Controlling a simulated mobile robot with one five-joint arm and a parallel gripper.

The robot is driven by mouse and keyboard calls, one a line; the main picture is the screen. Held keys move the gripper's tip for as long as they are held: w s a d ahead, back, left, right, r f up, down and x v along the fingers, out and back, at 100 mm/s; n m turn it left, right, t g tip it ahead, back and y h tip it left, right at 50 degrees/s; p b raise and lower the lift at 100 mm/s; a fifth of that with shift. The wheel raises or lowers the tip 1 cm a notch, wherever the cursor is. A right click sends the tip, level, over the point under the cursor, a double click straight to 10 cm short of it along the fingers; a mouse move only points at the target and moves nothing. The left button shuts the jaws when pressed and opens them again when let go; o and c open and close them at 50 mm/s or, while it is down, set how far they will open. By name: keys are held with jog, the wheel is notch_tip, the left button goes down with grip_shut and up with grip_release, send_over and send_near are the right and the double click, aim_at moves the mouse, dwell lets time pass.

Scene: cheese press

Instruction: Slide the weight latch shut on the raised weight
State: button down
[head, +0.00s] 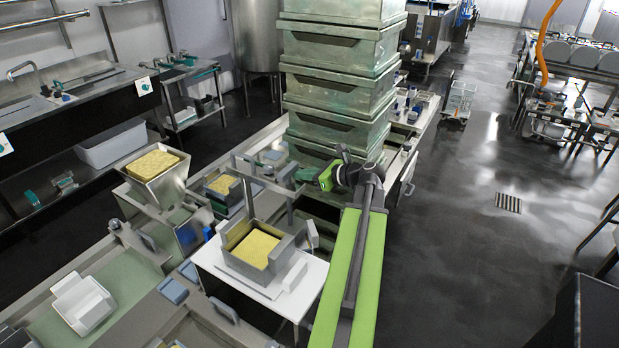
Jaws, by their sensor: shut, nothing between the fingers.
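My gripper (308,176) is at the end of my green arm in the upper middle of the head view, in front of the stacked crates. It is small in the picture; it appears shut, with nothing seen in it. A press box (240,262) with a yellow cheese block (256,248) stands on a white table, left of my arm and nearer than my gripper. A grey upright post (249,197) rises behind this box. I cannot clearly make out the raised weight or its latch. My gripper is apart from the press box.
A tall stack of greenish metal crates (338,88) stands just behind my gripper. The white table (225,272) is close left of my arm. More cheese lies in a metal hopper (160,190) at left. The dark floor (480,240) at right is mostly clear.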

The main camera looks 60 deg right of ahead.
jog(key=shift+r, duration=0.1)
notch_tip(320, 180, up, 13)
jog(key=p, duration=1.3)
jog(key=shift+w+d, duration=0.15)
jog(key=shift+r+p, duration=0.1)
jog(key=shift+p, duration=0.2)
